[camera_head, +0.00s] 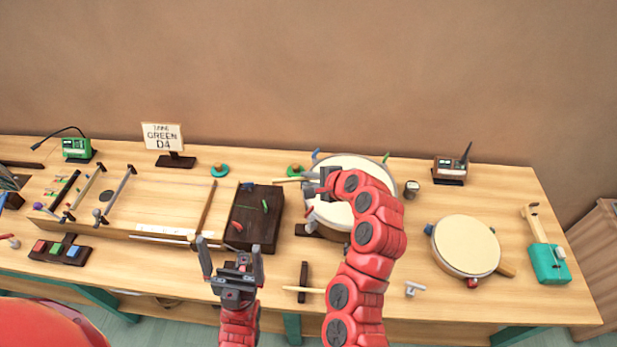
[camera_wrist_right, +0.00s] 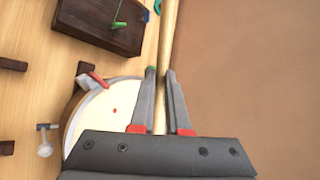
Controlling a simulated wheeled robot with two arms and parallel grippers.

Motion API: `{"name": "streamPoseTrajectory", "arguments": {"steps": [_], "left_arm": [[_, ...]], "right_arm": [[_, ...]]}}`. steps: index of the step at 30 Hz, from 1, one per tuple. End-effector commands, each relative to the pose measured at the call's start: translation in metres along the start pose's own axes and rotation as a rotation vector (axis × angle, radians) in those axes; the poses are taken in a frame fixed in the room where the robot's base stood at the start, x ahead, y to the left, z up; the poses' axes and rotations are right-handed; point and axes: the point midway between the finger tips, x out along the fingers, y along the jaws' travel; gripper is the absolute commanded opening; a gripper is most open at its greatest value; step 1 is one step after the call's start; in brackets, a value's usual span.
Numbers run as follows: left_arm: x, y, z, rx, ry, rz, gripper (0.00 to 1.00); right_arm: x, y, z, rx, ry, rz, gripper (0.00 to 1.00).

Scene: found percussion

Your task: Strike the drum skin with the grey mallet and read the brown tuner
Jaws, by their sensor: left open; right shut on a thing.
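My right gripper (camera_head: 322,184) is shut on a pale wooden stick (camera_head: 288,180), which also shows between the fingers (camera_wrist_right: 161,75) in the right wrist view (camera_wrist_right: 168,35). I cannot make out a grey mallet head on it. The drum with the cream skin (camera_head: 350,215) stands at the back middle, partly hidden by my right arm; its skin also shows in the wrist view (camera_wrist_right: 106,112). The gripper is over the drum's left part. The brown tuner (camera_head: 449,170) stands at the back right; its reading is too small. My left gripper (camera_head: 232,258) is open and empty at the front.
A sign (camera_head: 162,137) reads "GREEN D4". A green tuner (camera_head: 77,149) stands far left. A dark wooden box (camera_head: 256,216) is left of the drum. A handled round drum (camera_head: 466,245) and a teal object (camera_head: 549,263) lie right. Another stick (camera_head: 304,290) rests at the front.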

Motion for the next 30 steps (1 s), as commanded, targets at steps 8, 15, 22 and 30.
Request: {"name": "streamPoseTrajectory", "arguments": {"steps": [8, 15, 22, 30], "left_arm": [[-0.028, 0.001, 0.005, 0.0, 0.0, 0.0, 1.0], [-0.057, 0.003, 0.01, 0.0, -0.001, 0.0, 1.0], [-0.019, 0.001, 0.003, 0.0, 0.0, 0.0, 1.0], [-0.012, 0.001, 0.002, 0.0, 0.0, 0.0, 1.0]], "right_arm": [[0.015, 0.018, -0.018, 0.05, -0.029, 0.003, 0.0], [0.03, 0.035, -0.035, 0.158, -0.119, 0.014, 0.0], [0.003, 0.001, -0.018, 0.155, -0.118, 0.016, 0.0], [-0.005, -0.008, -0.014, 0.155, -0.117, 0.018, 0.0]]}}
